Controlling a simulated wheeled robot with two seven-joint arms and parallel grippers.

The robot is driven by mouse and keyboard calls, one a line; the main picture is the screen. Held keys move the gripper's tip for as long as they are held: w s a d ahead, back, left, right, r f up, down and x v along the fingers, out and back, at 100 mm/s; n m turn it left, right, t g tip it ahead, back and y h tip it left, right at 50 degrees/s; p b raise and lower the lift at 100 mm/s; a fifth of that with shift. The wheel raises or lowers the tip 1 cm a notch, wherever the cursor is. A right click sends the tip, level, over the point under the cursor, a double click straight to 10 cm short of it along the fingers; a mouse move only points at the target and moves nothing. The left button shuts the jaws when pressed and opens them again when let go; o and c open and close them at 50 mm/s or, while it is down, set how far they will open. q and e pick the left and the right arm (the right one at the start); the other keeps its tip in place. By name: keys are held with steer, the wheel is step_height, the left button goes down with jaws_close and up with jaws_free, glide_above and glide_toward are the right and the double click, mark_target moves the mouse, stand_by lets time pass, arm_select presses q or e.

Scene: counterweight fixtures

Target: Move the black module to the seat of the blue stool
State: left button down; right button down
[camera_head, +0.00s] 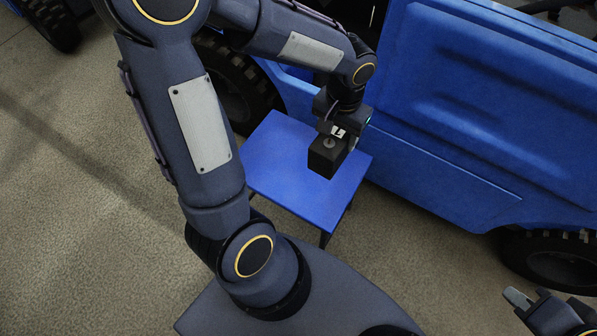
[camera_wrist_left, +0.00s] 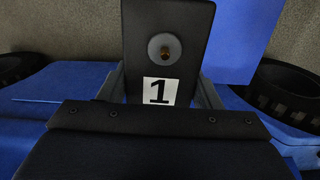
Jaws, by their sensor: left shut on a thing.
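The black module (camera_head: 324,160) is a dark block with a round grey disc on one face. In the left wrist view the module (camera_wrist_left: 188,70) also carries a white label with a "1". My left gripper (camera_head: 341,137) is shut on it, with a finger on each side. The module is over the right part of the blue stool's flat seat (camera_head: 278,165); I cannot tell whether it touches. The seat (camera_wrist_left: 240,40) shows beside and behind the module in the left wrist view. My right gripper (camera_head: 530,297) is at the lower right corner, partly cut off, its fingers apart and empty.
A large blue vehicle (camera_head: 470,110) with black tyres (camera_head: 560,262) stands close behind and right of the stool. Grey floor (camera_head: 90,230) lies open to the left. The visible part of the seat is bare.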

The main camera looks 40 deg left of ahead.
mark_target(323, 165)
arm_select(q)
steer(key=s+f+b, duration=0.1)
steer(key=f+b, duration=0.1)
steer(key=s+f+b, duration=0.1)
steer(key=f+b, duration=0.2)
steer(key=s+f+b, duration=0.2)
steer(key=f+b, duration=0.1)
steer(key=shift+s+a, duration=0.1)
steer(key=shift+w+a+f+b, duration=1)
steer(key=shift+w+a+f, duration=0.1)
steer(key=shift+a+f, duration=1.05)
steer(key=shift+w+a+f+b, duration=1)
steer(key=shift+w+a+f, duration=0.15)
steer(key=shift+a+f, duration=0.95)
steer(key=shift+w+a+f+b, duration=1.05)
steer(key=shift+a+f, duration=0.85)
steer(key=shift+f, duration=0.4)
steer(key=shift+f, duration=0.15)
steer(key=shift+c, duration=2.2)
jaws_free()
